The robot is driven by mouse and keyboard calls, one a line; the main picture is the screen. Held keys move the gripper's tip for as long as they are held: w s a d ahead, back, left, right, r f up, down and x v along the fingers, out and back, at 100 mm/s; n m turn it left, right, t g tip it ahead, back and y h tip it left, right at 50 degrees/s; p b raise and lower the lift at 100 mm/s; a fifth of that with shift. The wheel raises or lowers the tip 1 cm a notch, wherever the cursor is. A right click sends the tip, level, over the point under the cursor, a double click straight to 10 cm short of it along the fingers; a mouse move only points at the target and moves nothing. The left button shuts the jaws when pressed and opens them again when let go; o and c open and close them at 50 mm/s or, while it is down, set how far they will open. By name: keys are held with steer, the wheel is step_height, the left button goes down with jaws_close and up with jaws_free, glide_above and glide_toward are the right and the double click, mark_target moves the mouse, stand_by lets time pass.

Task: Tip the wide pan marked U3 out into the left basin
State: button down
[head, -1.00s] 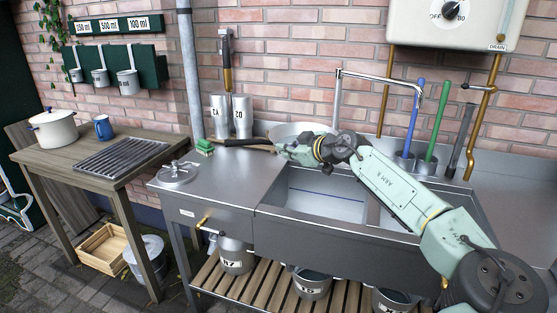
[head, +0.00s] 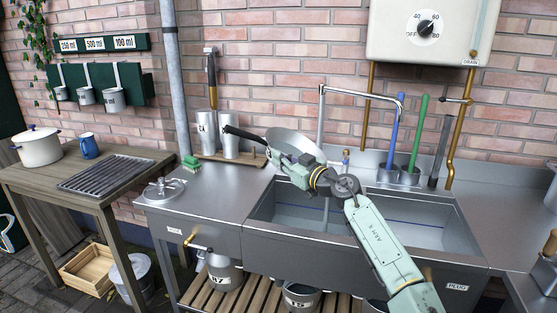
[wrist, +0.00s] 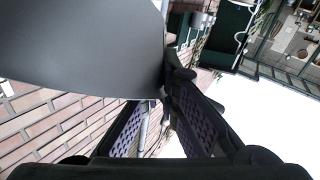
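The wide pan (head: 290,141) is grey and tilted, held up above the back left of the sink. Its dark handle (head: 241,133) points left. No U3 mark is readable. My gripper (head: 276,157) is at the pan's near side, shut on it; the exact grip point is hidden in the head view. In the wrist view the fingers (wrist: 170,92) close together at the edge of the pan (wrist: 80,45), whose smooth dark surface fills the upper left. The left basin (head: 288,214) lies below the pan and my arm. The pan's contents are not visible.
A tall tap (head: 321,112) stands behind the pan. Two metal canisters (head: 229,136) stand on a board to the left. Blue (head: 394,132) and green (head: 419,133) upright tubes are at the back right. The left counter (head: 215,190) is mostly clear.

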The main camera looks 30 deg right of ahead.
steer(key=shift+f+m+t+b, duration=0.15)
steer(key=shift+m+t+b, duration=0.15)
steer(key=shift+b, duration=0.35)
steer(key=t+b, duration=0.1)
steer(key=b, duration=0.2)
steer(key=m+t+b, duration=0.1)
steer(key=b, duration=0.2)
steer(key=shift+s+d, duration=0.2)
steer(key=shift+s, duration=0.1)
steer(key=m+b, duration=0.1)
steer(key=b, duration=0.2)
steer(key=t+b, duration=0.1)
steer(key=b, duration=0.2)
steer(key=shift+s+d+r+m+t+h, duration=0.2)
steer(key=shift+s+m+t+h, duration=0.1)
steer(key=shift+m, duration=0.1)
steer(key=m+t+h+b, duration=0.1)
steer(key=m+t+h, duration=0.1)
steer(key=m, duration=0.1)
steer(key=shift+s+d+f, duration=0.1)
steer(key=shift+f, duration=0.05)
steer(key=shift+s+d+m+t+h+b, duration=0.15)
steer(key=shift+s+m+t+h+b, duration=0.05)
steer(key=shift+m+t+h+b, duration=0.55)
steer(key=shift+s+d+r+m+t+h+b, duration=0.1)
steer(key=shift+r+m+t+h+b, duration=0.1)
steer(key=shift+m+h+b, duration=0.3)
steer(key=shift+s+d+r+m+t+h+b, duration=0.1)
steer(key=shift+r+m+h+b, duration=0.05)
steer(key=shift+m+h+b, duration=0.35)
